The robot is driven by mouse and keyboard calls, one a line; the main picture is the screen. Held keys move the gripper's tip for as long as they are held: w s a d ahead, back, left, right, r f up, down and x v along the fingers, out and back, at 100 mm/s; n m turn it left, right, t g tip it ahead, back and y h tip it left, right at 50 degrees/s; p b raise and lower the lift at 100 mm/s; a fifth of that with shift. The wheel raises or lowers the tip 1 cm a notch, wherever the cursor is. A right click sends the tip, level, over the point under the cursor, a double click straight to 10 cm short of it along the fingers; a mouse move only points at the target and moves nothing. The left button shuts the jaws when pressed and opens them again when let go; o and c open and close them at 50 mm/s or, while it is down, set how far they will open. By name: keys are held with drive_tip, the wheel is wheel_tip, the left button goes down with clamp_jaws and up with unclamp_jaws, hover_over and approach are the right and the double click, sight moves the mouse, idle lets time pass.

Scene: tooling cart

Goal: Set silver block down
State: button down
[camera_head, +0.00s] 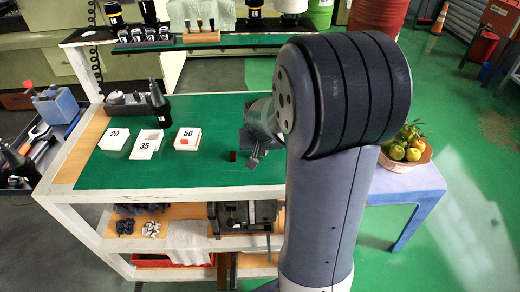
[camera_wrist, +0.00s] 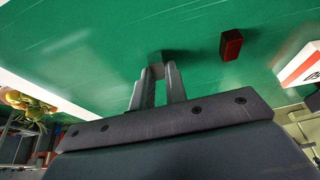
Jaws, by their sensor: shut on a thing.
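My gripper (camera_head: 255,156) is over the green top of the cart (camera_head: 190,178), just right of a dark red block (camera_head: 233,156). In the wrist view my gripper (camera_wrist: 157,78) is shut on the silver block (camera_wrist: 157,71), a small grey piece between the fingertips. A dark shadow lies on the green surface by the tips; I cannot tell whether the block touches the surface. The red block also shows in the wrist view (camera_wrist: 231,45), apart from the fingers. My arm hides part of the gripper in the head view.
White boxes marked 20 (camera_head: 115,140), 35 (camera_head: 146,145) and 50 (camera_head: 187,139) stand on the left of the green top. A small orange-red piece lies on the 50 box. A dark upright tool (camera_head: 158,103) stands behind them. A fruit basket (camera_head: 408,155) is at right.

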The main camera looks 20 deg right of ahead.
drive_tip(key=shift+f, duration=0.15)
drive_tip(key=c, duration=1.4)
unclamp_jaws()
drive_tip(key=shift+r, duration=0.35)
drive_tip(key=v, duration=1.1)
drive_tip(key=shift+s+r, duration=0.3)
